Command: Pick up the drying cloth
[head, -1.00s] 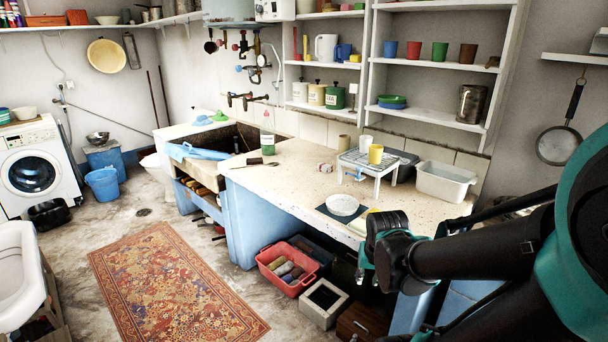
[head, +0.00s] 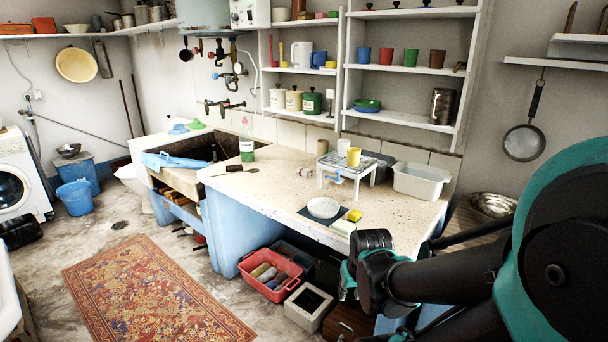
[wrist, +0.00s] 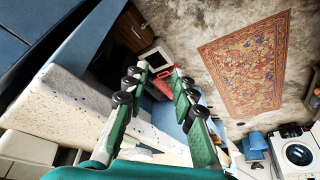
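No cloth is plainly marked as the drying cloth. A blue cloth-like piece (head: 176,161) lies over the front rim of the stone trough (head: 222,147) in the head view. A small pale folded piece (head: 343,227) lies near the counter's front edge, beside a white bowl; I cannot tell if it is cloth. My gripper (wrist: 160,71) shows in the wrist view with its two fingers apart and nothing between them. It points down past the counter's front toward the floor, away from the blue piece.
The counter (head: 270,190) holds a white bowl (head: 323,207), a yellow sponge (head: 354,215), a wire rack (head: 346,168), a grey tub (head: 420,180) and a green bottle (head: 247,148). A red crate (head: 272,274) stands below. The rug (head: 155,295) area is open floor.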

